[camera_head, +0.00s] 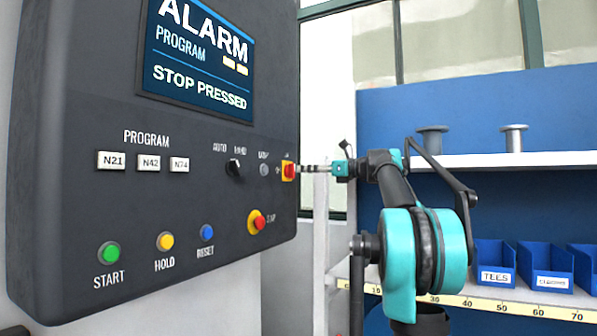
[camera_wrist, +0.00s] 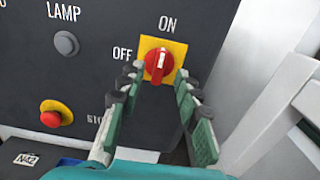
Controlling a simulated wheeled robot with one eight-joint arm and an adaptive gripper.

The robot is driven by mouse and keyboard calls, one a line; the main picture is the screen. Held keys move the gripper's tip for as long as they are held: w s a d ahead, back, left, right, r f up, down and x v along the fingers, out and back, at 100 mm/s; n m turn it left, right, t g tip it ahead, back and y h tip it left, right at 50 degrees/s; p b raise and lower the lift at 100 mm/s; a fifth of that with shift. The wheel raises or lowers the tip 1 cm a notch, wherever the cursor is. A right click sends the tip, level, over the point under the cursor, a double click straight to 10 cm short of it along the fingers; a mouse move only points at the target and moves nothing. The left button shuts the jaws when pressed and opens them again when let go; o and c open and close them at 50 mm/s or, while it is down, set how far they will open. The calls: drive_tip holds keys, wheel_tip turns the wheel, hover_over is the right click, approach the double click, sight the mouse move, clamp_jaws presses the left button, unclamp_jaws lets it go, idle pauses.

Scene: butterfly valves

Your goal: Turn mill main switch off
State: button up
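The mill main switch (camera_wrist: 158,64) is a red rotary knob on a yellow plate, with ON lettered above and OFF to its left. The white mark on the knob points up toward ON, slightly tilted. In the head view the switch (camera_head: 288,171) sits at the right edge of the dark control panel. My gripper (camera_wrist: 160,73) is open, one finger on each side of the knob, with a small gap on both sides. In the head view my gripper (camera_head: 298,169) reaches the switch from the right; fingertip contact cannot be told there.
The panel screen (camera_head: 198,50) reads ALARM, STOP PRESSED. A red stop button (camera_head: 257,222) on yellow sits below the switch, and a grey lamp (camera_wrist: 66,43) to its left. A white post (camera_head: 321,250) stands right of the panel. Blue bins (camera_head: 495,262) stand on a shelf.

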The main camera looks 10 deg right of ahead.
sight(291, 171)
drive_tip(key=shift+x, duration=1.8)
drive_tip(key=shift+c, duration=0.5)
clamp_jaws()
